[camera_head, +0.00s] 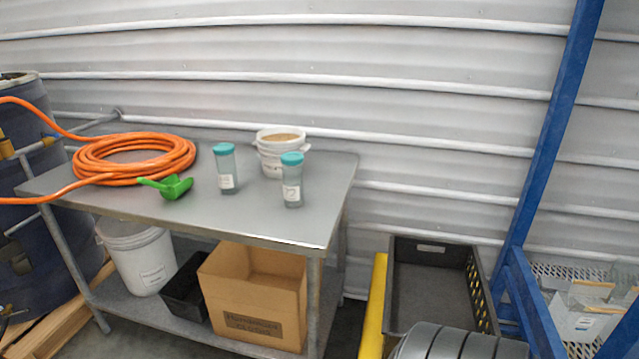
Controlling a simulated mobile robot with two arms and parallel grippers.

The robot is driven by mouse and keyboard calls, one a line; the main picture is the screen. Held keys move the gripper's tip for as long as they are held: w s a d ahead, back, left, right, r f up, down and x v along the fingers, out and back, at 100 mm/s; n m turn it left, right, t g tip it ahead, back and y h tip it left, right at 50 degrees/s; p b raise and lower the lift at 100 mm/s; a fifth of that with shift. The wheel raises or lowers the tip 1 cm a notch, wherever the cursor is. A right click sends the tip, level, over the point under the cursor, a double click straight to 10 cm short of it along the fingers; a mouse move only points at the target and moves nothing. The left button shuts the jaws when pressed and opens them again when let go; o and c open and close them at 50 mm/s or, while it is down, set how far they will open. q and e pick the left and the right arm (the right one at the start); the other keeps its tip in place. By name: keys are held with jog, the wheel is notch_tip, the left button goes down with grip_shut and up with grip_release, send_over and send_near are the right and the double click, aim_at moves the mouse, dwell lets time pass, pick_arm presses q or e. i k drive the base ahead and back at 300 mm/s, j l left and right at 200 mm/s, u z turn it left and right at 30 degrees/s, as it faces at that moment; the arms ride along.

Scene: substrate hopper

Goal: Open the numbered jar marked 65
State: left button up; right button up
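Two clear jars with teal lids stand upright on the grey metal table (262,222). The left jar (227,172) is near the middle of the table, and the right jar (292,185) is nearer the table's right side. Each has a white label on its front, but the numbers are too small to read, so I cannot tell which is 65. Both lids are on. Neither of my grippers is in view.
A coiled orange hose (135,165) and a green scoop (172,187) lie left of the jars. A white bucket (280,152) of brown material stands behind the right jar. A cardboard box (252,300) sits on the lower shelf. A blue post (550,140) stands at the right.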

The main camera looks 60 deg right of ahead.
aim_at(226, 165)
jog(key=i+z, duration=0.1)
jog(key=z, duration=0.35)
jog(key=i+j+z, duration=0.1)
jog(key=z, duration=0.35)
jog(key=i+j+z, duration=0.1)
jog(key=z, duration=0.35)
jog(key=i+j+z, duration=0.1)
jog(key=z, duration=0.35)
jog(key=i+j+z, duration=0.2)
jog(key=j, duration=0.25)
jog(key=j+z, duration=0.2)
jog(key=j, duration=0.2)
jog(key=j+z, duration=0.2)
jog(key=j, duration=0.3)
jog(key=i+j, duration=0.1)
jog(key=j, duration=0.25)
